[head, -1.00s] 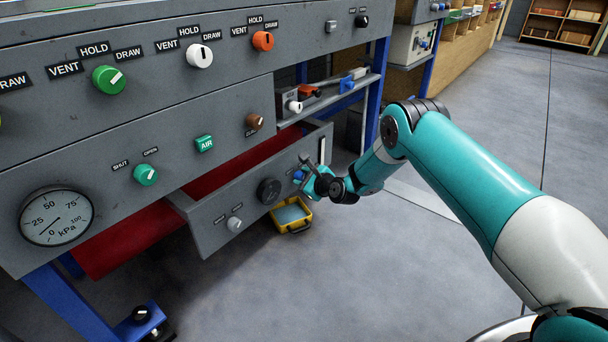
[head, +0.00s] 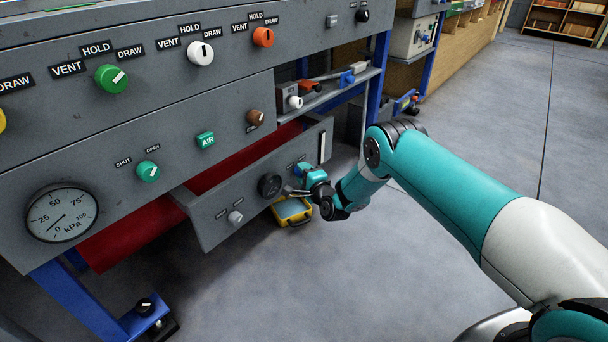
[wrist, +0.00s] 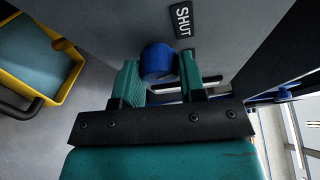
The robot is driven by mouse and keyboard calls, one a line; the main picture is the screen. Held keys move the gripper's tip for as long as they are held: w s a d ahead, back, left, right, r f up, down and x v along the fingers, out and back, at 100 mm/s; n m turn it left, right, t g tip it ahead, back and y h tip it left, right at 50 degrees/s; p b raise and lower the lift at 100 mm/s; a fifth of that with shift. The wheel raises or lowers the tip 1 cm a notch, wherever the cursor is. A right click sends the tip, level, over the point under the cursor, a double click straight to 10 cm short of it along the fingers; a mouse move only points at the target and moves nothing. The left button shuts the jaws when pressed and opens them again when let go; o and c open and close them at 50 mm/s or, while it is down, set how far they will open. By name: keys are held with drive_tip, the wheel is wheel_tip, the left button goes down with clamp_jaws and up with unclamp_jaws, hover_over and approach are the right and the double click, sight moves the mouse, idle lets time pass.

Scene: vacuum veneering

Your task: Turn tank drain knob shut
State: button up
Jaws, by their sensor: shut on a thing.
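The blue knob (wrist: 158,61) stands out from a grey panel in the wrist view, next to a SHUT label (wrist: 182,19). My gripper (wrist: 160,72) has one teal finger on each side of the knob and is shut on it. In the head view my gripper (head: 302,182) is at the right part of the low grey front panel (head: 225,208), and it hides the knob there. The knob's pointer mark and any second label are not visible, so I cannot tell its setting.
A black dial (head: 269,185) and a white knob (head: 235,217) sit left of my gripper on the same panel. A yellow tray (head: 293,222) stands on the floor just below. A shelf (head: 335,92) is above. Open floor lies to the right.

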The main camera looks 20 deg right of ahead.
drive_tip(key=shift+f+n+t, duration=0.1)
drive_tip(key=shift+n+t, duration=0.5)
drive_tip(key=shift+n, duration=0.9)
drive_tip(key=o, duration=0.9)
drive_tip(key=shift+s, duration=0.15)
drive_tip(key=shift+p+v, duration=8.1)
drive_tip(key=shift+v, duration=0.5)
drive_tip(key=shift+d+f, duration=0.15)
